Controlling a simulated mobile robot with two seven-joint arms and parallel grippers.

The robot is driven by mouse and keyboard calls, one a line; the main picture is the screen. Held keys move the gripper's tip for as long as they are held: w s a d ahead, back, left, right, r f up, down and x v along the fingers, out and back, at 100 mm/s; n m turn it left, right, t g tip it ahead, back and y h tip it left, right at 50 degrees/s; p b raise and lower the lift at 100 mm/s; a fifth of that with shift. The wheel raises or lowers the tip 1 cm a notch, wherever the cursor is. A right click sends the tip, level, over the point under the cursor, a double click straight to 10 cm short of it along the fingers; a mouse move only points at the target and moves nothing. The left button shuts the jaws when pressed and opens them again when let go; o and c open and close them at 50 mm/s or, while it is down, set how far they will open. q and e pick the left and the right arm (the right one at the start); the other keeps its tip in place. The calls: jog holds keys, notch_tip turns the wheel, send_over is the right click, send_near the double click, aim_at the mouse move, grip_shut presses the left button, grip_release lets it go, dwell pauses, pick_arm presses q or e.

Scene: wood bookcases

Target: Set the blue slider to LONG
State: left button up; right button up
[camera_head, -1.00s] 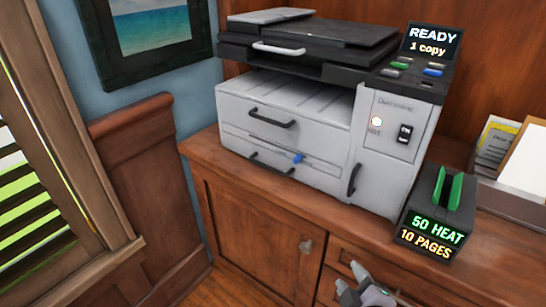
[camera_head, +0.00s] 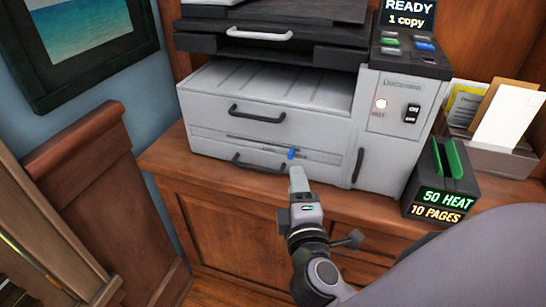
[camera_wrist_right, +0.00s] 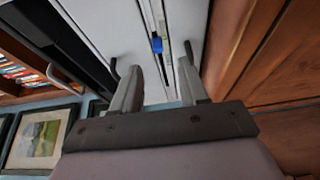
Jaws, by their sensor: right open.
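The blue slider (camera_head: 291,154) is a small knob on a slot across the front of the grey printer (camera_head: 200,112). It sits toward the right end of the drawer front. My right gripper (camera_head: 298,176) is just below and in front of the slider in the head view, pointing at the printer. In the right wrist view the slider (camera_wrist_right: 157,45) lies beyond and between the two fingers (camera_wrist_right: 163,88), which are apart with nothing between them. Any LONG marking cannot be read. My left gripper is not in view.
Dark drawer handles (camera_head: 257,114) stick out above and below the slot. A vertical handle (camera_head: 358,165) is to the right. A black box (camera_head: 440,180) reading 50 HEAT, 10 PAGES stands right of the printer on the wooden cabinet (camera_head: 160,158). The screen (camera_head: 407,16) reads READY, 1 copy.

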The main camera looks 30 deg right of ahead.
aim_at(291, 158)
jog(key=shift+r+p+x, duration=0.1)
jog(key=shift+p+x, duration=0.15)
jog(key=shift+x, duration=1.55)
jog(key=shift+r+p+x, duration=0.15)
jog(key=shift+p+x, duration=0.1)
jog(key=shift+x, duration=1.55)
jog(key=shift+w+a, duration=0.1)
grip_shut()
